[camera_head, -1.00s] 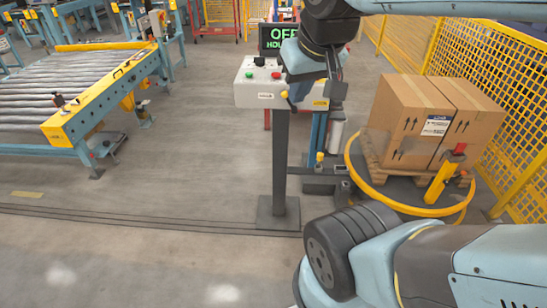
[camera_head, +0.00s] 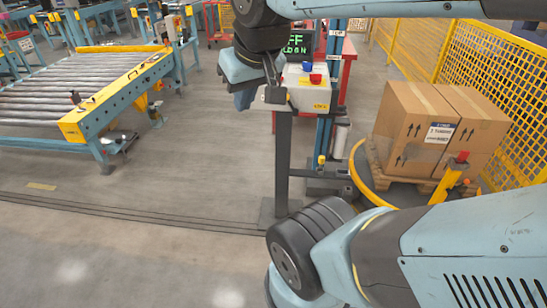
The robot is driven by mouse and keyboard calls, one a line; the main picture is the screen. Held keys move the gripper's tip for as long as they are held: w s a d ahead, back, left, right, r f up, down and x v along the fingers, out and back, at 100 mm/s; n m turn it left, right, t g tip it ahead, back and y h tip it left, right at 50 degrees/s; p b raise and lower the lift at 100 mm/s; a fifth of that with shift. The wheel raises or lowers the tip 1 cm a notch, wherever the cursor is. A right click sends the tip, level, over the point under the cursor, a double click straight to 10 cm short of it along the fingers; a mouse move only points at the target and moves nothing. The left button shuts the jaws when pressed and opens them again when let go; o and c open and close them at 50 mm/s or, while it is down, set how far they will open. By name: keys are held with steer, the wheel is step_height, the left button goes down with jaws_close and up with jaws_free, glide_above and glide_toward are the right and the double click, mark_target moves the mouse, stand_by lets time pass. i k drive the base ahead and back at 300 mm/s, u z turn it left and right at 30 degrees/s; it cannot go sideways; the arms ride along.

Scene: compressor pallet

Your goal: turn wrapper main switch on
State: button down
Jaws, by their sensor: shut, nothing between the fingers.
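The grey control box (camera_head: 307,95) stands on a dark post left of the pallet turntable. A blue knob (camera_head: 307,66) and a red knob or switch (camera_head: 315,78) show on its right part; I cannot read the switch position. My gripper (camera_head: 275,94) is shut and empty, in front of the left part of the box. It and my wrist hide the box's left controls. I cannot tell whether it touches the box. The dark display (camera_head: 302,42) behind shows green letters, partly hidden, ending "FF" on the top line.
A boxed load (camera_head: 415,125) sits on the turntable with its yellow ring (camera_head: 356,170) at right. Yellow mesh fence (camera_head: 475,60) stands behind it. A roller conveyor (camera_head: 75,85) is at left. The floor between conveyor and post is clear.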

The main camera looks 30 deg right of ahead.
mark_target(315, 79)
steer(key=u, duration=0.15)
steer(key=i, duration=1.15)
steer(key=z, duration=1.4)
steer(key=k, duration=0.9)
steer(key=z, duration=0.15)
steer(key=i, duration=0.85)
